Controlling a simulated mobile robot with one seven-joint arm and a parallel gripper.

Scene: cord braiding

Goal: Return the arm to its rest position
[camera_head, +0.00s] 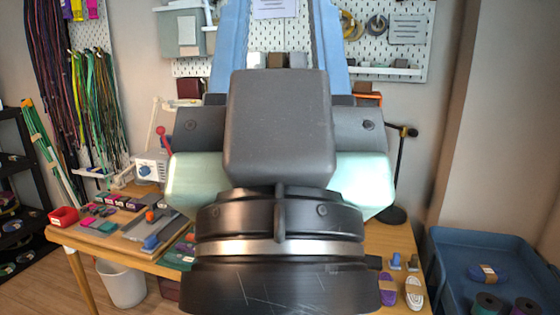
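My gripper (281,12) fills the middle of the head view, seen from behind and pointing away from me. Its two light blue fingers stand well apart, with the pegboard and a white label showing between them. Nothing is seen held between them, but the finger ends run out of the top of the picture. The dark wrist and pale green housing hide the middle of the wooden table (84,245).
Tools and small parts lie at the table's left, with a red bin (63,217). Cord bundles (413,291) lie at its right. A black stand (399,170) rises behind. A blue cart (475,244) stands right, a black shelf (15,150) left, and a white bucket (121,284) below.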

